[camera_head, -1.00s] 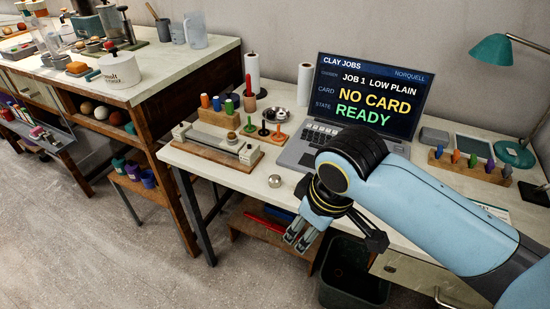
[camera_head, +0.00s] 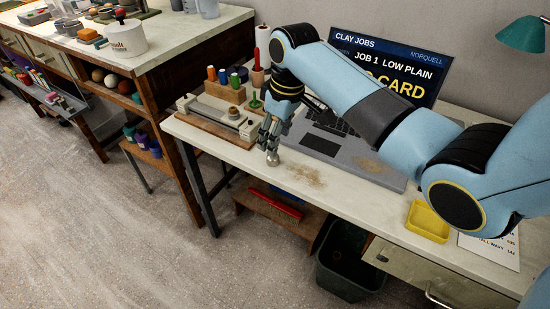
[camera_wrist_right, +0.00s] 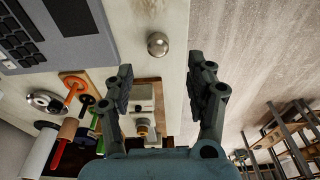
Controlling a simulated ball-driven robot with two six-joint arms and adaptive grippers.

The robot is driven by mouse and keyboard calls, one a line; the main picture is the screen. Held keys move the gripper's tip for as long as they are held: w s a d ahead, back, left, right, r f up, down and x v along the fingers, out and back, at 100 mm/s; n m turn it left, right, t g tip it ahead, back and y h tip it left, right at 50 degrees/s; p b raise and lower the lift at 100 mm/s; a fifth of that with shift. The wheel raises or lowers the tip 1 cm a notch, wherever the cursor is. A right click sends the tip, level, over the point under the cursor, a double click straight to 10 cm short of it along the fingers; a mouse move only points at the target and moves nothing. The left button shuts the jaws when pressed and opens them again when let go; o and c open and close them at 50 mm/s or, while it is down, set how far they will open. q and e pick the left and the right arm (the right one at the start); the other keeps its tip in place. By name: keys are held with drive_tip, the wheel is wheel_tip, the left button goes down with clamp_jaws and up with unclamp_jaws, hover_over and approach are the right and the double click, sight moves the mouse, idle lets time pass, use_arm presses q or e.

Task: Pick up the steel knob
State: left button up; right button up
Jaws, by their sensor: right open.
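The steel knob (camera_head: 272,158) is a small shiny ball on the pale bench top, close to its front edge. In the right wrist view the knob (camera_wrist_right: 157,44) lies beyond the fingertips, roughly in line with the gap between them and apart from both fingers. My right gripper (camera_head: 268,139) points down right at the knob in the head view, and its fingers hide part of the space around it. In the right wrist view my right gripper (camera_wrist_right: 160,84) is open with nothing between its fingers. My left gripper is in no view.
A laptop (camera_head: 325,145) stands behind the knob, partly hidden by my arm. A wooden-based press (camera_head: 215,122) stands to the left. A yellow tray (camera_head: 428,222) sits to the right. A dark bin (camera_head: 345,275) stands below the bench.

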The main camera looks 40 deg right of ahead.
sight(273, 159)
drive_tip(key=f, duration=0.4)
drive_tip(key=w+f+b, duration=0.1)
drive_tip(key=f, duration=0.1)
drive_tip(key=shift+w+f, duration=0.1)
drive_tip(key=shift+f, duration=0.3)
drive_tip(key=c, duration=1)
